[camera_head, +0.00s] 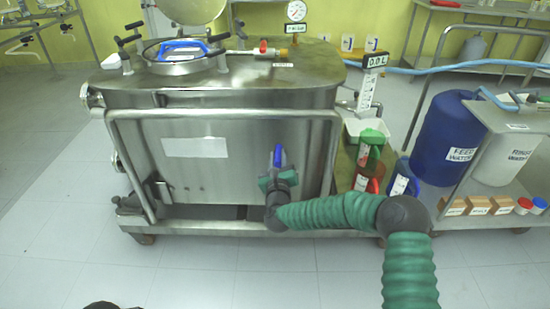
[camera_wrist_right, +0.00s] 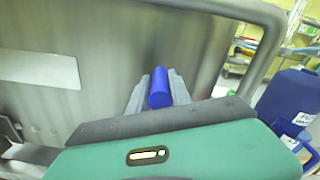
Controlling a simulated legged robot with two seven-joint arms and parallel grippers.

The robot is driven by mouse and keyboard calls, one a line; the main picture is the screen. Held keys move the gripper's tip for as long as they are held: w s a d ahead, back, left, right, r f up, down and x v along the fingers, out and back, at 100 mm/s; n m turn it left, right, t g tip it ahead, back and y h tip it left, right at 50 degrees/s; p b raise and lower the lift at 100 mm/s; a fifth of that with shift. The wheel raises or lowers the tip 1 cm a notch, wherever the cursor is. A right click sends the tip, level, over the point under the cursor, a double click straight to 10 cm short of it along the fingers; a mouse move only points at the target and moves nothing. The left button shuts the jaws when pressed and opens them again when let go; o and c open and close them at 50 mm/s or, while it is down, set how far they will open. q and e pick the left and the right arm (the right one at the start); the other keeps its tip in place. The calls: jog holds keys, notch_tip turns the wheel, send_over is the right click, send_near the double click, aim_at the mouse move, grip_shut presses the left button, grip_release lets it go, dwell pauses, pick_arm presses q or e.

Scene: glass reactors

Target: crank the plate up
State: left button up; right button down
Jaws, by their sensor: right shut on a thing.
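A steel reactor vessel (camera_head: 230,130) on a wheeled frame stands in front of me. A blue crank handle (camera_head: 278,154) stands upright at its lower front, right of centre. My right gripper (camera_head: 278,172) is at the handle, its green arm reaching in from the lower right. In the wrist view the blue handle (camera_wrist_right: 159,90) sits between the two grey fingers of my right gripper (camera_wrist_right: 158,95), which is shut on it. The crank's arm and pivot are hidden behind the gripper. I cannot make out which part is the plate. My left gripper is not in view.
A tubular rail (camera_head: 222,113) frames the vessel's front. Red, green and blue containers (camera_head: 370,165) stand beside it at the right. A blue drum (camera_head: 445,138) and a cart with boxes (camera_head: 480,205) are further right.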

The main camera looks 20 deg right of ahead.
jog(key=shift+s+d+f, duration=0.1)
jog(key=shift+d+f, duration=0.15)
jog(key=c, duration=1.2)
grip_release()
jog(key=shift+r, duration=0.1)
jog(key=p+v, duration=0.5)
jog(key=v, duration=1.1)
jog(key=shift+s+a, duration=0.15)
jog(key=shift+s, duration=0.2)
